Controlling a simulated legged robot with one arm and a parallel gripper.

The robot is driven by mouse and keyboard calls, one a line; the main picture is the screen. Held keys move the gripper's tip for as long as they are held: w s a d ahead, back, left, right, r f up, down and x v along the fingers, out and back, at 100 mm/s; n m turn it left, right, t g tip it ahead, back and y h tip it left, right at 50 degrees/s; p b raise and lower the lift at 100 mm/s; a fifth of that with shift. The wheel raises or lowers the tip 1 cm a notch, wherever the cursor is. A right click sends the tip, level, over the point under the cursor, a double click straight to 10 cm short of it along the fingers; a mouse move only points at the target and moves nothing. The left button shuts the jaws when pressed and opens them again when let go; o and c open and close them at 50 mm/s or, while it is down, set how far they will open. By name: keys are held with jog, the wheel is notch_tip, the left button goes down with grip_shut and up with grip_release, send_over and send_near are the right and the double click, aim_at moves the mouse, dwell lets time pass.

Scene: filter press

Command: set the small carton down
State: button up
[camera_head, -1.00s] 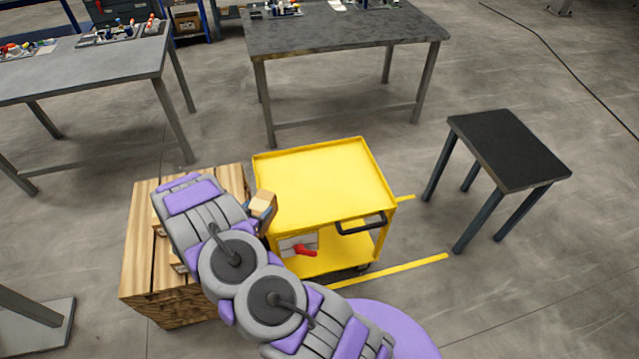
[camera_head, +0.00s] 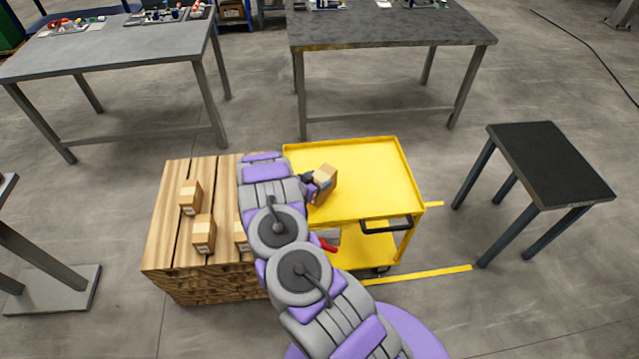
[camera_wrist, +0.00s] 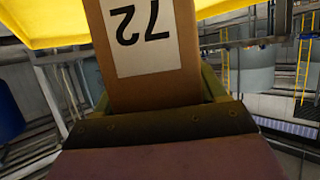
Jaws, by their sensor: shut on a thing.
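The small carton (camera_head: 325,180) is a brown box with a pale tape strip. My gripper (camera_head: 312,188) is shut on it, at the left part of the yellow cart's top tray (camera_head: 375,170). In the head view I cannot tell whether the carton touches the tray or hangs above it. In the wrist view the carton (camera_wrist: 150,55) fills the space between the fingers and shows a white label reading 72, upside down. Yellow shows behind it at the top left. My arm hides part of the cart's left side.
A wooden pallet stack (camera_head: 165,230) with several small cartons (camera_head: 190,197) stands left of the cart. A small black-topped table (camera_head: 550,160) is at right. Two work tables (camera_head: 390,30) stand behind. The cart tray's right part is clear. A red object (camera_head: 328,245) shows lower on the cart.

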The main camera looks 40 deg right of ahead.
jog(key=shift+w+d, duration=0.85)
jog(key=shift+d, duration=0.15)
notch_tip(320, 180, down, 4)
jog(key=shift+r+b, duration=0.15)
jog(key=shift+b, duration=0.75)
jog(key=shift+r, duration=0.1)
jog(key=o, duration=1.4)
jog(key=shift+a, duration=0.1)
